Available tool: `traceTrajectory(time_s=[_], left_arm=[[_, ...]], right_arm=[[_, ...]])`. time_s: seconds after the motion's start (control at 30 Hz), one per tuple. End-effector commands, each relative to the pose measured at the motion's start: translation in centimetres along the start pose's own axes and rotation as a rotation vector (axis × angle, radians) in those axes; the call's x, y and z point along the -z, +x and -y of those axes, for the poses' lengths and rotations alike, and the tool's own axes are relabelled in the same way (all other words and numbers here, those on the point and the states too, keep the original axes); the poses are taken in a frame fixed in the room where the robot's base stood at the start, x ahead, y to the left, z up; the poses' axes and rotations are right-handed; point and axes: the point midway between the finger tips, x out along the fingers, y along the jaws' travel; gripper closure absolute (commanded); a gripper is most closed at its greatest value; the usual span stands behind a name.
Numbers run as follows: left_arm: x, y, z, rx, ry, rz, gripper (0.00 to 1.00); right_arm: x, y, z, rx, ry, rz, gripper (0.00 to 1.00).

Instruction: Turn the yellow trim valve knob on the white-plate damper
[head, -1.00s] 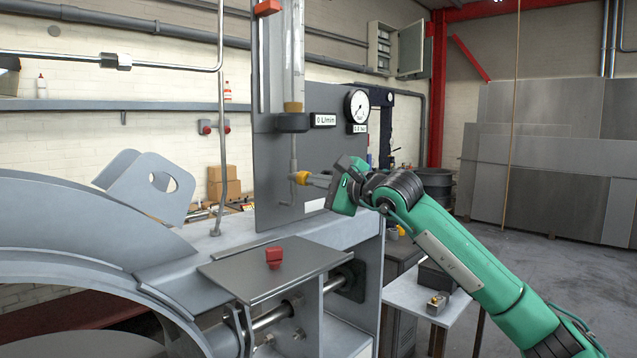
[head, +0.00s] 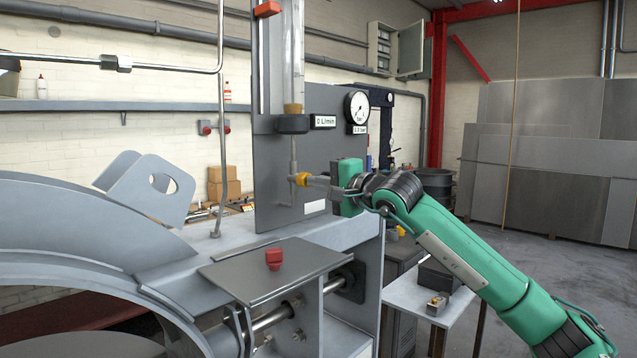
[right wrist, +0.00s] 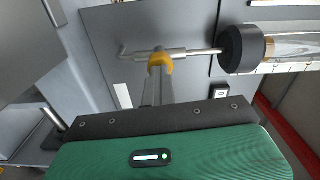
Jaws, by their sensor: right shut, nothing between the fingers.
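The yellow trim valve knob (head: 301,179) sits on a thin metal pipe in front of the grey panel (head: 270,160). It also shows in the right wrist view (right wrist: 160,62), just past the fingertips. A small blank white plate (head: 315,207) is on the panel below the knob. My right gripper (head: 310,181) points left at the knob, its fingers together. In the right wrist view its fingertips (right wrist: 158,72) are right at the knob's near side, with nothing between them. Whether they touch it I cannot tell. My left gripper is not in view.
A flow tube (head: 293,60) with a dark collar and a round gauge (head: 357,106) are above the knob. A red knob (head: 273,259) stands on a grey plate in front. A small side table (head: 410,298) is below my right arm.

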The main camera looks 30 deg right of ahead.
Motion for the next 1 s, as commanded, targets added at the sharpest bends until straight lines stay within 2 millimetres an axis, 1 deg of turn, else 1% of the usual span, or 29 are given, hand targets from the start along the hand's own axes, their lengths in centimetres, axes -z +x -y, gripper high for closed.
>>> traceTrajectory(time_s=[0.33, 0.6, 0.7, 0.97, 1.0], left_arm=[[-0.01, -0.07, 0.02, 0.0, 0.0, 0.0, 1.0], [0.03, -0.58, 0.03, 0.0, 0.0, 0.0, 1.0], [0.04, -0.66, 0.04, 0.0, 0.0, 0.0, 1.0], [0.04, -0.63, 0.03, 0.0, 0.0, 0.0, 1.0], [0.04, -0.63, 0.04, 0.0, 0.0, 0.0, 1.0]], right_arm=[[0.03, -0.02, 0.04, 0.0, -0.033, -0.001, 1.0], [0.06, -0.03, 0.1, 0.0, -0.323, -0.001, 1.0], [0.03, -0.01, 0.04, -0.001, -0.388, -0.001, 1.0], [0.01, -0.01, -0.02, 0.0, -0.406, 0.0, 1.0], [0.01, -0.01, -0.02, 0.0, -0.406, 0.0, 0.96]])
